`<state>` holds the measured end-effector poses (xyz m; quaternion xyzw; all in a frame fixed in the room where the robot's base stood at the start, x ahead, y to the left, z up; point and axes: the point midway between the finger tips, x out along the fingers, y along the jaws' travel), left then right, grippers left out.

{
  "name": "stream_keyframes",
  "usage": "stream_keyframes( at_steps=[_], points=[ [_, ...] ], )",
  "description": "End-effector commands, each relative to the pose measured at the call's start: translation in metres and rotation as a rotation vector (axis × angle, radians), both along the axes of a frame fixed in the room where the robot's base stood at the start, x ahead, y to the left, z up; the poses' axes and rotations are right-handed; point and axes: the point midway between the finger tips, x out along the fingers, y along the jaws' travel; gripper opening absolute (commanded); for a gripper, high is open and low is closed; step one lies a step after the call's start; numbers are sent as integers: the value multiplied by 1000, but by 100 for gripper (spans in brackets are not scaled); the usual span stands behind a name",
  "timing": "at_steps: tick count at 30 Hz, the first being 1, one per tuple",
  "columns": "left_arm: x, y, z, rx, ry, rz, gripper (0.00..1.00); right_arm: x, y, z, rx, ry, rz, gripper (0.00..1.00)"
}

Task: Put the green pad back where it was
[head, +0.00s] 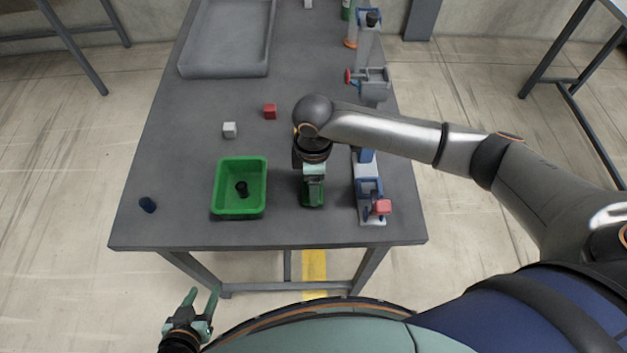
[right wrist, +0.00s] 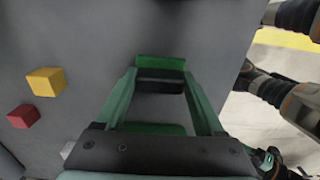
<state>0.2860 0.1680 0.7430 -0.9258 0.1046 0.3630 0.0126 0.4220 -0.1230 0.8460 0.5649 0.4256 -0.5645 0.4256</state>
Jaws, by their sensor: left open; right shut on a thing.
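The green pad (head: 313,197) is at the lower end of my right gripper (head: 313,178), low over the table between the green bin and the blue-and-grey fixture. In the right wrist view the green pad (right wrist: 160,63) shows as a green edge with a dark face, between the tips of my right gripper (right wrist: 160,80), which is shut on it. I cannot tell whether the pad touches the table. My left gripper (head: 200,302) is open and empty, off the table's front edge at the lower left.
The green bin (head: 219,192) holds a dark cylinder (head: 241,188). A dark blue cylinder (head: 147,204) lies to its left. White (head: 229,129) and red (head: 270,111) cubes lie behind. A grey tray (head: 222,72) stands farther back.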

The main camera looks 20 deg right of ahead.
Motion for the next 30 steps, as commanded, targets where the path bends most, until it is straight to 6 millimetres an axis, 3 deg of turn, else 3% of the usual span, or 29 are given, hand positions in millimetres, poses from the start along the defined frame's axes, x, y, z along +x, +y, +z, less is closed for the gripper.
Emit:
stream_keyframes(
  at_steps=[10, 11, 18, 26, 30],
  points=[
    [0, 0, 1, 0, -1, 0, 50, 0, 0, -3, -1, 0, 0, 0],
    [0, 0, 1, 0, -1, 0, 50, 0, 0, -3, -1, 0, -1, 72],
    [1, 0, 1, 0, -1, 0, 50, 0, 0, -3, -1, 0, 0, 99],
    [1, 0, 0, 0, -1, 0, 50, 0, 0, -2, 0, -1, 0, 100],
    [1, 0, 1, 0, -1, 0, 50, 1, 0, 11, 1, -1, 1, 100]
  ],
)
